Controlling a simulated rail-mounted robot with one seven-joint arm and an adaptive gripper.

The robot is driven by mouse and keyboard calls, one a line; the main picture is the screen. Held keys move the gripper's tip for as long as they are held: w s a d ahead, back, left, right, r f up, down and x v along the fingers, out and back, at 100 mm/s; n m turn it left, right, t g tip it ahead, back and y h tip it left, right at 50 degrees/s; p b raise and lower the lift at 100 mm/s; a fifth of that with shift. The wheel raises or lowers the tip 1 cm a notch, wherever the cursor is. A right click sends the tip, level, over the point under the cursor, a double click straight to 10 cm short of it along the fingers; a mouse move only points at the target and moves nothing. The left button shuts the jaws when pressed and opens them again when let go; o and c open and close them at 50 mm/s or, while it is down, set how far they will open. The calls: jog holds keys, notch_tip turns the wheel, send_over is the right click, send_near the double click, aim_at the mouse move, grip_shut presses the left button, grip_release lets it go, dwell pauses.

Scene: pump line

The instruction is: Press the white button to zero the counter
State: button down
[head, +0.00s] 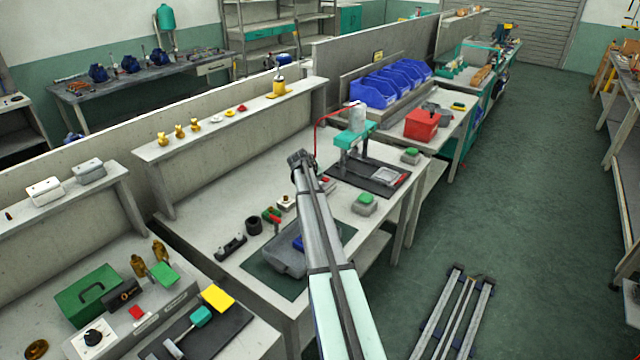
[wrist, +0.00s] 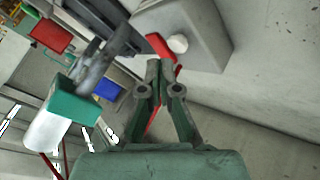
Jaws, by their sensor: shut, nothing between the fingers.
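In the wrist view a grey box (wrist: 205,25) bears a round white button (wrist: 177,44) with a red part beside it. My gripper (wrist: 158,66) is shut and empty. Its fingertips appear just beside the button, overlapping the red part in the picture; I cannot tell whether they touch anything. In the head view my gripper (head: 300,158) is over the bench, left of the teal press (head: 355,138). A small box with red on it (head: 325,183) shows partly behind my arm there; the white button cannot be made out in that view.
The press also shows in the wrist view (wrist: 75,105). A red bin (head: 422,124) and blue bins (head: 390,82) stand further along the bench. A raised shelf (head: 240,118) runs behind. A grey part on a dark green mat (head: 262,268) lies beside my arm.

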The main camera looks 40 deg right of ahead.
jog(key=shift+f, duration=0.15)
jog(key=shift+f+b, duration=0.3)
jog(key=shift+b, duration=0.2)
jog(key=shift+f+b, duration=0.35)
jog(key=shift+f, duration=0.1)
dwell(0.6)
jog(key=shift+r, duration=0.85)
jog(key=shift+r, duration=0.1)
jog(key=shift+r+p, duration=0.8)
jog(key=shift+r, duration=1.65)
